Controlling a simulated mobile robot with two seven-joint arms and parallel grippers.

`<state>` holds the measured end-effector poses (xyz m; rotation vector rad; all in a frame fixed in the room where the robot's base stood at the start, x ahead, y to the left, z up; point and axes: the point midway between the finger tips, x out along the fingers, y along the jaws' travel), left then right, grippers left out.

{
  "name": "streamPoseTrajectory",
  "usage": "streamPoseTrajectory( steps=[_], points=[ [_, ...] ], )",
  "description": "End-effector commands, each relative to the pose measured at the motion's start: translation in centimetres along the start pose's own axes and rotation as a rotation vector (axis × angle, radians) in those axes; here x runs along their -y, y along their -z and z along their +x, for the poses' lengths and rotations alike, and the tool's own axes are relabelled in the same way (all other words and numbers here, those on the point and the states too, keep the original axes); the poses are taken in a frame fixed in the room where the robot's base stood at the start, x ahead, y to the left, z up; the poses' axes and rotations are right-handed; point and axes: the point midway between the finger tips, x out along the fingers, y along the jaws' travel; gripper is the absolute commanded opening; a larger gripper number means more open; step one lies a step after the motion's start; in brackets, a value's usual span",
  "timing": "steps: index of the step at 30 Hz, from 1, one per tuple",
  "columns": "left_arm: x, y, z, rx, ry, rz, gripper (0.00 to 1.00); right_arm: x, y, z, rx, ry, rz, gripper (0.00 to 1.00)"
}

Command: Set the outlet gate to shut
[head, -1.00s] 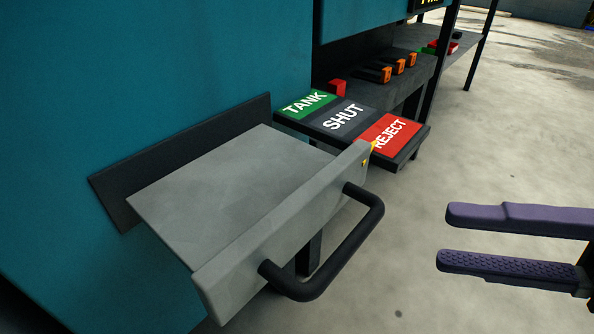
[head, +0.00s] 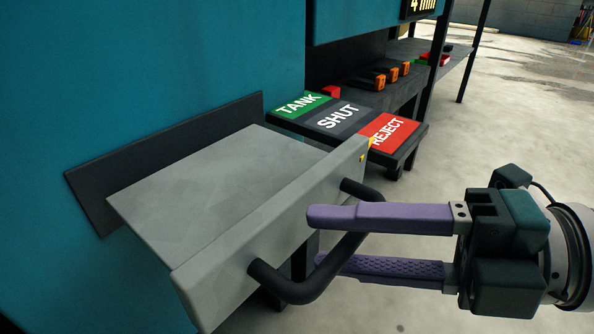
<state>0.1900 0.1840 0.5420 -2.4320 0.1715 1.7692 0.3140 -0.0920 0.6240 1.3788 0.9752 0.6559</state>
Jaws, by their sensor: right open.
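The outlet gate is a grey sliding slab (head: 215,180) that sticks out of the teal machine wall, with a black bar handle (head: 312,282) on its front plate. Beside it is a label board with green TANK (head: 300,104), dark SHUT (head: 338,117) and red REJECT (head: 387,132) fields. A small yellow pointer (head: 371,142) on the plate's far end is at the REJECT field. My right gripper (head: 318,240) is open, its purple fingers reaching in from the right, one above the other, at the handle's bar. The bar passes between them; contact cannot be told. My left gripper is not in view.
Behind the board, a dark shelf (head: 352,98) holds several orange-and-black items (head: 391,74) and a red item (head: 331,91). A farther bench (head: 455,57) carries red and green things.

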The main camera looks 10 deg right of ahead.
Motion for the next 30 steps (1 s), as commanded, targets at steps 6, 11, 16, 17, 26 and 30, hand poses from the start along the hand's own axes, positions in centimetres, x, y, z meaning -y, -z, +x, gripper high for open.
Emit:
streamPoseTrajectory(
  steps=[6,11,16,17,26,30],
  points=[
    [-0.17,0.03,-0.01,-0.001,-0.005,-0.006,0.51,-0.01,-0.01,-0.03,0.000,0.000,0.000,0.34],
    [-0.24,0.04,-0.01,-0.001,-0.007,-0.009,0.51,0.00,-0.01,-0.05,0.000,0.000,0.000,0.16],
    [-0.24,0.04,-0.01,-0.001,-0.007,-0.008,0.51,0.01,-0.02,-0.05,0.000,0.000,0.000,0.00],
    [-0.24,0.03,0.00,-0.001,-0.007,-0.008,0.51,0.02,-0.02,-0.05,0.000,0.000,0.000,0.00],
    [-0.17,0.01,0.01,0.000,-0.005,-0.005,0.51,0.05,-0.02,-0.06,0.001,0.001,0.000,0.00],
    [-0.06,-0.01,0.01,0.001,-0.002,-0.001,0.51,0.06,-0.02,-0.06,0.001,0.001,0.000,0.00]
  ],
)
